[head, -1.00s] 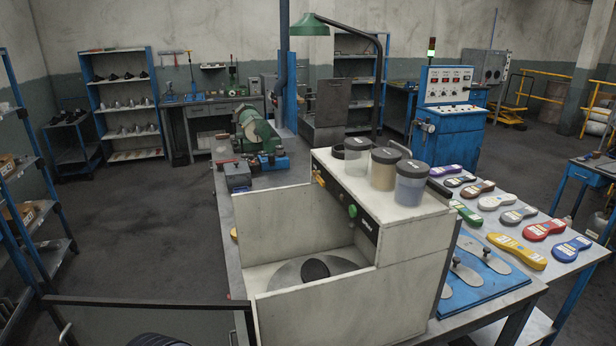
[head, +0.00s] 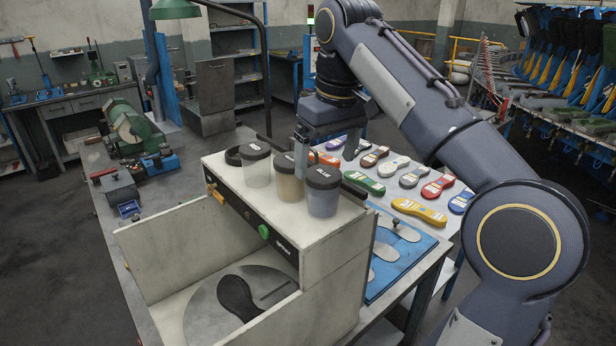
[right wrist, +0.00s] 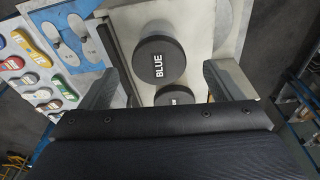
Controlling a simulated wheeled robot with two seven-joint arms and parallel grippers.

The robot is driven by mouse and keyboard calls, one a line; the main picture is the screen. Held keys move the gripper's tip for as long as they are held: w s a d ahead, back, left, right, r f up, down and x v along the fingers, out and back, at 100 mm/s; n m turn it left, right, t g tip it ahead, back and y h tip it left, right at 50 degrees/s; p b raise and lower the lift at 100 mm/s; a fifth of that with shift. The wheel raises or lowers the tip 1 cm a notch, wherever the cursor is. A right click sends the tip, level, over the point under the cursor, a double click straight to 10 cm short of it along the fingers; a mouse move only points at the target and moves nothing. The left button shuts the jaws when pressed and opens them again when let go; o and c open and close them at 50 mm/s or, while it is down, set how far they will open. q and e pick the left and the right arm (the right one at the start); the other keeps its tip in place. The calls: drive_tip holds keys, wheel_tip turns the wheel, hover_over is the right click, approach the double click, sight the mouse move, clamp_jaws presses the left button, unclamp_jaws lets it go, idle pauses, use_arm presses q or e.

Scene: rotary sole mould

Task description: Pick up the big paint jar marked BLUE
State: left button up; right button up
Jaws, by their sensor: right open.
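The big paint jar marked BLUE (head: 323,199) is clear with bluish contents and a black lid. It stands upright on top of the white machine, nearest of three jars. Its lid (right wrist: 160,62) shows the word BLUE in the right wrist view. My right gripper (head: 325,155) is open and empty, pointing down just behind and above the jars in the head view. In the right wrist view its fingers (right wrist: 160,84) are spread wide, with the BLUE lid ahead between their lines. My left gripper is out of view.
A tan jar (head: 290,187) and a clear jar (head: 256,170) stand close beside the BLUE jar. Coloured soles (head: 419,214) and a blue board (head: 400,262) lie on the table to the right. The white machine (head: 232,207) has an open front bay.

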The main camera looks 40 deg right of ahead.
sight(324, 174)
drive_tip(key=shift+w+d+r, duration=0.15)
drive_tip(key=shift+w, duration=0.15)
drive_tip(key=shift+w+f, duration=0.25)
drive_tip(key=shift+f, duration=0.65)
drive_tip(key=shift+s+f, duration=0.1)
drive_tip(key=shift+f, duration=0.55)
drive_tip(key=f, duration=0.4)
drive_tip(key=shift+w+f, duration=0.15)
drive_tip(key=shift+w, duration=0.05)
drive_tip(key=shift+c, duration=0.4)
drive_tip(key=c, duration=1.1)
